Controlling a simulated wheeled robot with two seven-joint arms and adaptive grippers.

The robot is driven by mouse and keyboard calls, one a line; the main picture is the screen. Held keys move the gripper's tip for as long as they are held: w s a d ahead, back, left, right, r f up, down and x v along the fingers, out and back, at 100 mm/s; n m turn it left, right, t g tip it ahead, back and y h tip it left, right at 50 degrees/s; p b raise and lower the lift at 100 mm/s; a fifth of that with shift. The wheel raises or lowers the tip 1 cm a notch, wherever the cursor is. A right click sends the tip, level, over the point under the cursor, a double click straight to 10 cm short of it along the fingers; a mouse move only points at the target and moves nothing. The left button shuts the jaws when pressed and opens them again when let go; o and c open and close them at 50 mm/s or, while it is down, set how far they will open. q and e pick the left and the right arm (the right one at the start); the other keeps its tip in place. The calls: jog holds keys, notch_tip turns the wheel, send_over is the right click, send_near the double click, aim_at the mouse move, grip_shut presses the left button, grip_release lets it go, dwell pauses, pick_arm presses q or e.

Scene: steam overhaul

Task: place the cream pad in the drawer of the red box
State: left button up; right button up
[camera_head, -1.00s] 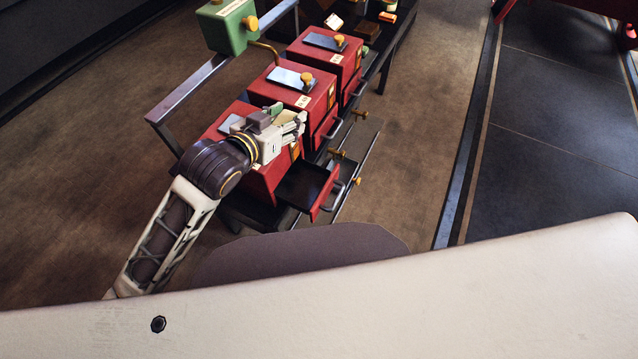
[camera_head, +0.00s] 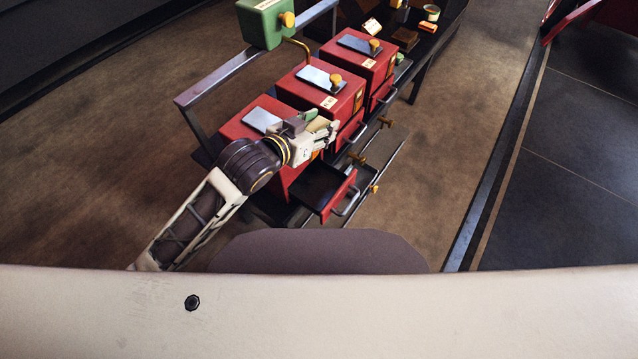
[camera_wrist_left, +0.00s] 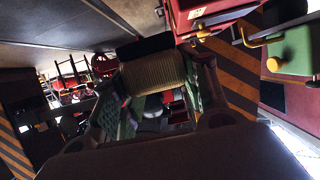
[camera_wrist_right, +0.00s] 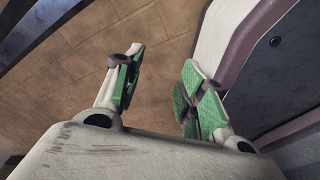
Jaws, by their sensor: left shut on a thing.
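My left gripper (camera_head: 326,134) is shut on the cream pad (camera_head: 318,125), above the nearest red box (camera_head: 235,128) near its front edge. The pad also shows in the left wrist view (camera_wrist_left: 154,82), ribbed and tan, between the fingers. The drawer (camera_head: 338,203) of this box is pulled out, with a dark inside that looks empty. The gripper and pad are above and behind the open drawer, apart from it. The gripper hides part of the box's top and front. My right gripper (camera_wrist_right: 157,88) is open and empty over the brown floor, outside the head view.
Two more red boxes (camera_head: 305,88) (camera_head: 350,60) stand behind in a row, drawers closed. A green box (camera_head: 262,25) sits on a rail at the left. Metal bars and brass knobs (camera_head: 356,158) lie along the bench's right side. Small items lie at the far end.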

pick_arm(q)
jog(key=b, duration=0.3)
send_over(319, 189)
notch_tip(319, 189, down, 21)
jog(key=shift+r, duration=0.1)
pick_arm(e)
jog(key=w+a, duration=0.4)
jog(key=w, duration=0.2)
jog(key=shift+w+r+t+y, duration=0.15)
jog(key=shift+w+t+y, duration=0.15)
jog(key=shift+t, duration=0.1)
pick_arm(q)
jog(key=shift+f, duration=0.7)
jog(key=shift+f+b, duration=0.5)
jog(key=shift+f, duration=1.1)
jog(key=o, duration=0.8)
pick_arm(e)
jog(key=shift+w+a, duration=0.45)
jog(key=shift+w, duration=0.05)
jog(key=shift+w, duration=0.1)
